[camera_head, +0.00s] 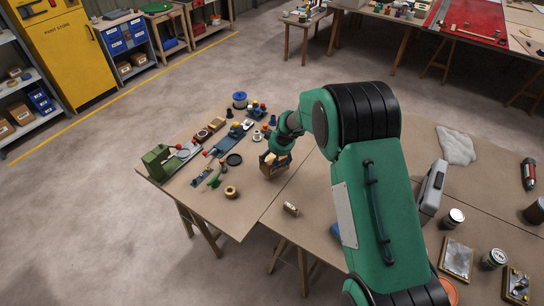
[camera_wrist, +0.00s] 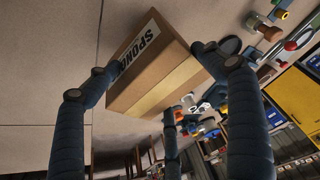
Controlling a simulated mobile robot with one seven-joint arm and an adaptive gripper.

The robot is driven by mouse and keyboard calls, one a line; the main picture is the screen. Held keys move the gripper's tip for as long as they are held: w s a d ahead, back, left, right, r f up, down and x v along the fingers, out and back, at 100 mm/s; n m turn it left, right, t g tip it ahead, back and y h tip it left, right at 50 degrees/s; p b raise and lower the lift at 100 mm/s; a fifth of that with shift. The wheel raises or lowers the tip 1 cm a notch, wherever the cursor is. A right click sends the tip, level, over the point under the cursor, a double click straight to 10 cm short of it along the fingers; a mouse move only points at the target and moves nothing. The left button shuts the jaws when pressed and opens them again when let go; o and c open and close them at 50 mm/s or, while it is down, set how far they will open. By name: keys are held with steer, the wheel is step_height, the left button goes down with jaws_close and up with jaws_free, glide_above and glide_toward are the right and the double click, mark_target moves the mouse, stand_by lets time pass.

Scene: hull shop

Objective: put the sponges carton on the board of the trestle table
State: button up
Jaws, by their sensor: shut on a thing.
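The sponges carton (camera_wrist: 160,72) is a brown cardboard box with a tan tape strip and a white label, of which only part of the word shows. My gripper (camera_wrist: 165,84) is shut on it, with blue-grey fingers around the carton. In the head view the carton (camera_head: 271,166) hangs from my gripper (camera_head: 276,155) over the trestle table's brown board (camera_head: 238,207), near the seam between boards. Whether its underside touches the board I cannot tell. My arm hides part of the table.
Tools, a green machine (camera_head: 158,163), a blue spool (camera_head: 240,100) and a tape roll (camera_head: 231,192) crowd the board left of the carton. The board's front left is clear. Cans (camera_head: 455,218) stand at right.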

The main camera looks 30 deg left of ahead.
steer(key=shift+w+a+f, duration=0.2)
steer(key=shift+w+a, duration=1.4)
steer(key=shift+w, duration=0.05)
steer(key=shift+f, duration=1.75)
steer(key=o, duration=1.5)
steer(key=shift+f, duration=0.1)
steer(key=shift+d+r, duration=0.1)
steer(key=shift+r, duration=0.1)
steer(key=shift+v, duration=5.9)
